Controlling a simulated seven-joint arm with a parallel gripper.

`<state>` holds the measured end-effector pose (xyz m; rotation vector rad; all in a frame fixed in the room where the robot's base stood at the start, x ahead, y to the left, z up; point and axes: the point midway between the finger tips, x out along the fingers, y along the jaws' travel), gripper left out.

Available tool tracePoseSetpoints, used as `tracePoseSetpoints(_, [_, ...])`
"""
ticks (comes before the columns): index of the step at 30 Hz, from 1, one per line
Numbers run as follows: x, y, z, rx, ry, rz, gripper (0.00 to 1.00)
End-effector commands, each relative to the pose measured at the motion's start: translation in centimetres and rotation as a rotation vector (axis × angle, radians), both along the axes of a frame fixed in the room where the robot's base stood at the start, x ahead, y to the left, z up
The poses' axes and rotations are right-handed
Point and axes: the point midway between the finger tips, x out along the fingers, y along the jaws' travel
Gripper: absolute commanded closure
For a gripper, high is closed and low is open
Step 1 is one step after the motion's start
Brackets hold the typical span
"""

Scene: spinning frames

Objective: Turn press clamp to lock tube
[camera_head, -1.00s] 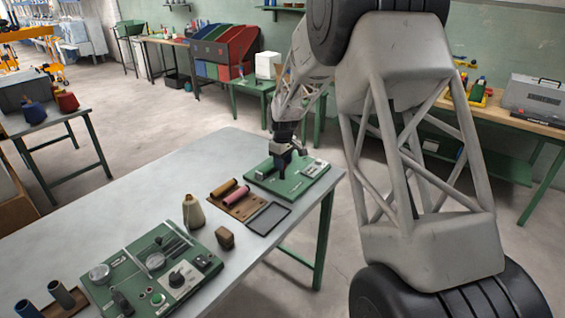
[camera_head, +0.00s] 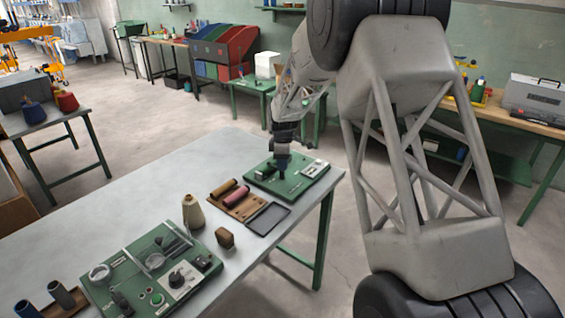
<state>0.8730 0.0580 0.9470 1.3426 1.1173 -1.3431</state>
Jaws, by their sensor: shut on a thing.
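My gripper (camera_head: 282,166) points down over the green clamp board (camera_head: 309,190) at the far right of the table. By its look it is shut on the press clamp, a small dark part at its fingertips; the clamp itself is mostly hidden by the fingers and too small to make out. A dark green block (camera_head: 262,172) sits on the board, left of the fingers. A pale panel (camera_head: 315,168) sits on the board's right part. I cannot tell which tube belongs to the clamp.
A wooden rack (camera_head: 248,211) with a brown tube (camera_head: 223,188) and a pink tube (camera_head: 236,197) lies just left of the board. A black tray (camera_head: 268,219), a cone spool (camera_head: 193,213), a brown block (camera_head: 225,238) and a green control panel (camera_head: 127,284) are nearer.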

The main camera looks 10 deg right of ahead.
Motion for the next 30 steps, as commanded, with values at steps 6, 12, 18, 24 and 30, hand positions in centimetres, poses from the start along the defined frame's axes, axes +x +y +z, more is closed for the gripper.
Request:
tracePoseSetpoints(6, [0.1, 0.1, 0.1, 0.001, -0.002, 0.002, 1.00])
tracePoseSetpoints(12, [0.0, 0.1, 0.1, 0.001, -0.002, 0.001, 0.50])
tracePoseSetpoints(18, [0.0, 0.0, 0.1, 0.000, -0.001, 0.001, 0.40])
tracePoseSetpoints(24, [0.0, 0.0, 0.1, 0.000, -0.001, 0.000, 0.40])
tracePoseSetpoints(30, [0.0, 0.0, 1.2, 0.000, -0.002, 0.000, 0.40])
